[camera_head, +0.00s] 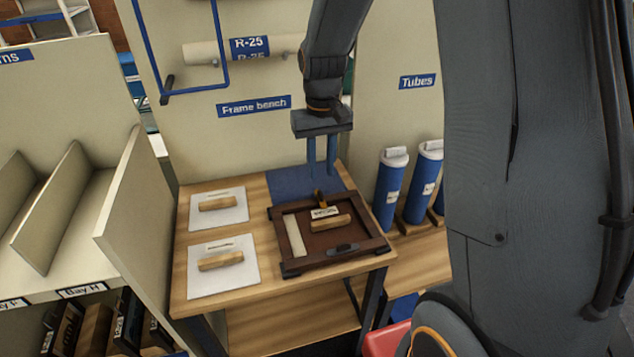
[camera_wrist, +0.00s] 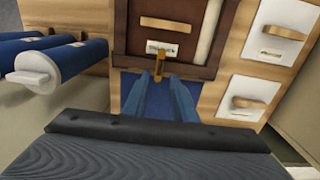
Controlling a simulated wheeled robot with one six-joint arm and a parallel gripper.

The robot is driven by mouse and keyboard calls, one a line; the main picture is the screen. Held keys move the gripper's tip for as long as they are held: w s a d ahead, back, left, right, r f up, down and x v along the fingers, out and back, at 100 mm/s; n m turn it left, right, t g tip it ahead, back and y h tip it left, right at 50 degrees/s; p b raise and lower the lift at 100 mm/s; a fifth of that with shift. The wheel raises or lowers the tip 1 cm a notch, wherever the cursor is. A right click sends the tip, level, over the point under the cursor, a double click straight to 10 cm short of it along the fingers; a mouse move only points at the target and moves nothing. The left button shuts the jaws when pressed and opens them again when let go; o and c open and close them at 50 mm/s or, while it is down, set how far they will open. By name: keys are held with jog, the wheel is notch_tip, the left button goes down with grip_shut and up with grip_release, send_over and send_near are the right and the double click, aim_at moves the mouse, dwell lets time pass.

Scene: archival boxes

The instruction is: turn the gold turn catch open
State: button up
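The gold turn catch (camera_head: 320,197) is a small upright-looking tab at the far edge of a dark brown frame (camera_head: 285,268) lying on the bench. It also shows in the wrist view (camera_wrist: 159,64), in line with the gap between my fingertips. My gripper (camera_head: 321,174) points down above the catch, its two blue fingers apart with nothing between them. In the head view the fingertips appear a little above the catch and not touching it. The wrist view also shows my gripper (camera_wrist: 159,78). A pale label (camera_head: 325,212) and a wooden handle (camera_head: 330,223) sit on the frame's panel beside the catch.
A blue mat (camera_head: 290,184) lies behind the frame on the wooden bench (camera_head: 190,307). Two white panels with wooden handles (camera_head: 218,208) (camera_head: 222,265) lie to the left. Blue tubes (camera_head: 389,190) stand to the right. A wall panel (camera_head: 240,150) rises behind.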

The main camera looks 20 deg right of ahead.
aim_at(321, 194)
notch_tip(321, 194, down, 7)
jog(key=shift+s+f+p, duration=0.1)
jog(key=shift+f+p, duration=0.1)
jog(key=shift+p, duration=0.45)
grip_shut()
